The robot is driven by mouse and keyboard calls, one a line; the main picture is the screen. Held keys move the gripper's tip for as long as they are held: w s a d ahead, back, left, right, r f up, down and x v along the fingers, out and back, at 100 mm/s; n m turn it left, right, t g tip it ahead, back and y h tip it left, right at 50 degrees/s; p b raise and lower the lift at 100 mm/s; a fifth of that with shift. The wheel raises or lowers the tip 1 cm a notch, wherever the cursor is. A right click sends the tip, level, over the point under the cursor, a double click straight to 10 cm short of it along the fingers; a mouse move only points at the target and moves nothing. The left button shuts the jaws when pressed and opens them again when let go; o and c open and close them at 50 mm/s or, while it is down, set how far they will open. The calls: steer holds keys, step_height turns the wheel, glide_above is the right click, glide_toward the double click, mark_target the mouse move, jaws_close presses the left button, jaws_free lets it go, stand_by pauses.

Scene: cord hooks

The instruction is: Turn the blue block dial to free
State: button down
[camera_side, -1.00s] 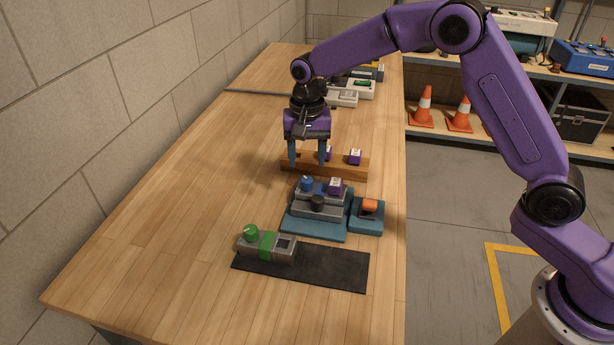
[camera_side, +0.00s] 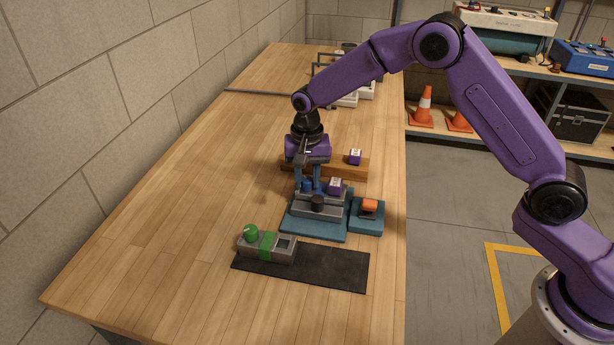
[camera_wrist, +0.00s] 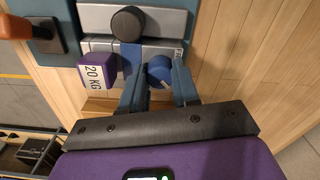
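The blue block dial (camera_side: 307,185) is a round blue knob on the stepped grey block, left of a purple cube. It also shows in the wrist view (camera_wrist: 160,71). My gripper (camera_side: 307,183) points down over it, with one finger on each side of the dial. In the wrist view my gripper's fingers (camera_wrist: 159,76) sit close against the dial's sides and look shut on it. The fingers hide part of the dial, and its pointer setting cannot be read.
A black knob (camera_side: 317,202) stands in front of the dial. The purple weight (camera_wrist: 96,71) marked 20 KG is close beside it. An orange switch (camera_side: 369,205) is to the right, a green knob (camera_side: 251,231) in front. A wooden rack (camera_side: 345,174) stands behind.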

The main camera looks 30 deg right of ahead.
stand_by(0.3)
steer(key=n, duration=0.4)
steer(key=shift+n, duration=0.4)
steer(key=n, duration=0.4)
steer(key=shift+n, duration=0.3)
steer(key=n, duration=0.4)
steer(key=shift+n, duration=2.2)
steer(key=c, duration=0.8)
jaws_free()
steer(key=shift+r, duration=0.1)
